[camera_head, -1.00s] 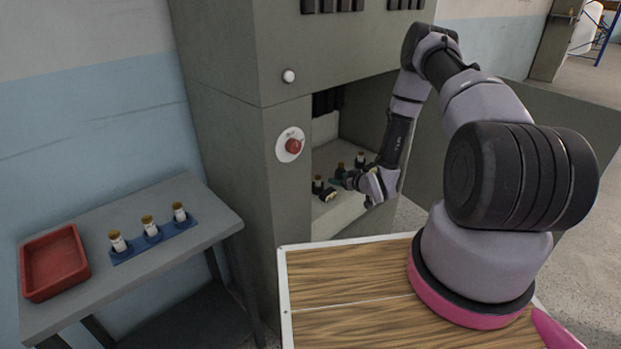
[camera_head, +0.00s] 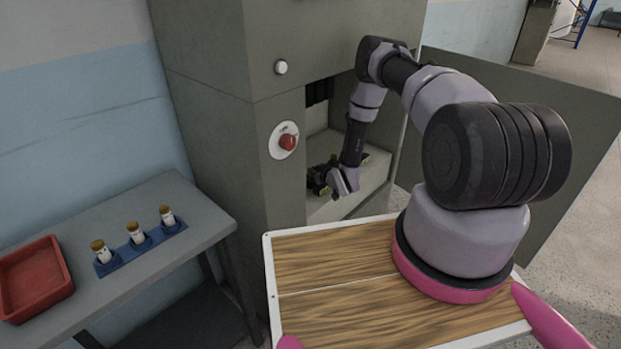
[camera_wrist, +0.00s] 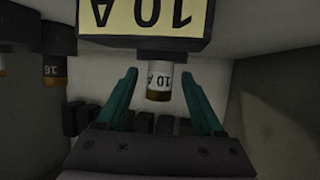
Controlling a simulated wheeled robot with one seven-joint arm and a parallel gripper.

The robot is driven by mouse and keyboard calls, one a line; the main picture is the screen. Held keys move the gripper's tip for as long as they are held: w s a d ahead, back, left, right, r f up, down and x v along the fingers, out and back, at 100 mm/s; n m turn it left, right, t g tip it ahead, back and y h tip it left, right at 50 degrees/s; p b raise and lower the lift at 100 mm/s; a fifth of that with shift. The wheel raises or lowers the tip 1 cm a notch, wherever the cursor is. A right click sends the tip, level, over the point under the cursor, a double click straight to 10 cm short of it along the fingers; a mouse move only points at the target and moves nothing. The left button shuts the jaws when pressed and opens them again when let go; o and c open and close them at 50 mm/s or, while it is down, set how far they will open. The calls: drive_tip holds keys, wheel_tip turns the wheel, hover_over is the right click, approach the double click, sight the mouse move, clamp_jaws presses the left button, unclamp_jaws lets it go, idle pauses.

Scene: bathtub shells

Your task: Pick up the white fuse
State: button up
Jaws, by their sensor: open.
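In the wrist view, a white-labelled fuse (camera_wrist: 160,72) marked "10 A", with a brown end, projects from a dark holder with a yellow "10 A" label (camera_wrist: 148,14). My gripper (camera_wrist: 159,76) is open, its teal fingers on either side of this fuse; contact cannot be told. In the head view my gripper (camera_head: 338,184) is inside the grey cabinet's opening, and the fuse there is hard to make out. Three white fuses with gold caps, such as the middle one (camera_head: 136,232), stand in a blue rack (camera_head: 122,261) on the side table.
Another fuse (camera_wrist: 54,70) marked "16" sits at the wrist view's left. The cabinet (camera_head: 205,90) walls surround my gripper closely. A red button (camera_head: 287,142) is on its front. A red tray (camera_head: 35,278) rests on the grey table (camera_head: 185,250). An open door panel (camera_head: 520,150) stands right.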

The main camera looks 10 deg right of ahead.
drive_tip(key=shift+x, duration=1.2)
clamp_jaws()
